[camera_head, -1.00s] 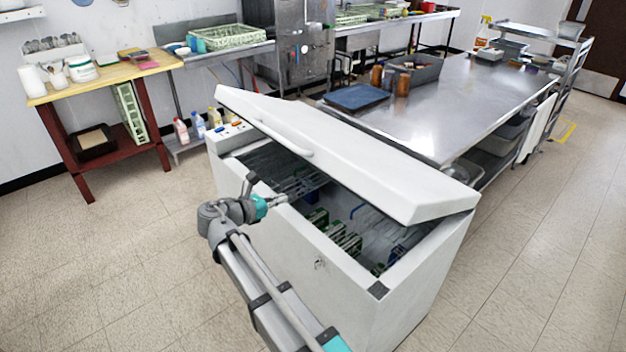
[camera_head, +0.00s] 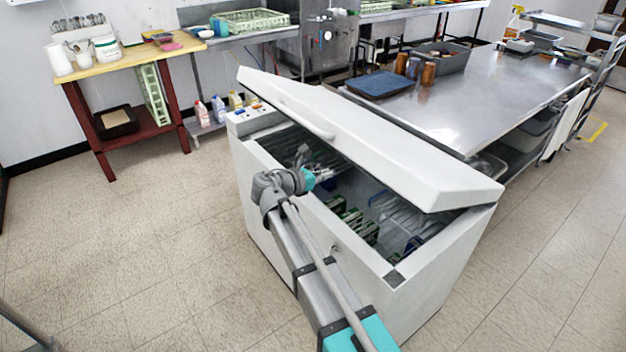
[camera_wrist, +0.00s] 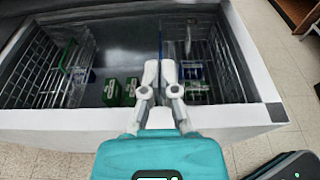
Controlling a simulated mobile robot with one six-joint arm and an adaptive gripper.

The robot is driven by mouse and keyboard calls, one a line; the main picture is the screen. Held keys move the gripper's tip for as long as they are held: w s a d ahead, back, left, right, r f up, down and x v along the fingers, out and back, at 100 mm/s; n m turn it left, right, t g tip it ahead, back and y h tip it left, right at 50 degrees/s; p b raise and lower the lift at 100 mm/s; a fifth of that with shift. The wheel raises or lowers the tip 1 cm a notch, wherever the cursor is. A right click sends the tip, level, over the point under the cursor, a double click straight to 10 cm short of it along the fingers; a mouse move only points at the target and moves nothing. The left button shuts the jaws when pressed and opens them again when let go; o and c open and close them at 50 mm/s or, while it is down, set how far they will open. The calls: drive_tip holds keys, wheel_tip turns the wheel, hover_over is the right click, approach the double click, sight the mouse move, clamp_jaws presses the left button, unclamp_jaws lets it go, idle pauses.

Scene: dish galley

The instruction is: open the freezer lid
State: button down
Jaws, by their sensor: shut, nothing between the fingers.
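The white chest freezer (camera_head: 428,290) stands in the middle of the head view. Its white lid (camera_head: 400,152) is raised part way and tilted, with a clear gap above the front rim. The lid's long handle (camera_head: 300,117) runs along its front. My gripper (camera_head: 332,174) is over the opening, below the lid, inside the front rim. Whether it touches the lid is hard to tell. In the wrist view the gripper (camera_wrist: 161,66) is shut and empty, its fingers pointing over the freezer's inside. The freezer rim (camera_wrist: 262,114) passes beneath it.
Inside are wire baskets (camera_wrist: 28,62) and green boxes (camera_wrist: 121,91). A steel table (camera_head: 480,95) with a blue tray (camera_head: 380,84) stands close behind the freezer. A wooden-topped table (camera_head: 130,57) stands at the left. The floor left of the freezer is clear.

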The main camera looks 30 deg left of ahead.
drive_tip(key=shift+w+d+r+p, duration=0.3)
drive_tip(key=shift+w+r+p, duration=0.35)
drive_tip(key=shift+r+p, duration=0.25)
drive_tip(key=shift+w+d+r+p, duration=0.25)
drive_tip(key=shift+w+r+p, duration=0.35)
drive_tip(key=shift+r+p, duration=0.3)
drive_tip(key=shift+f, duration=0.1)
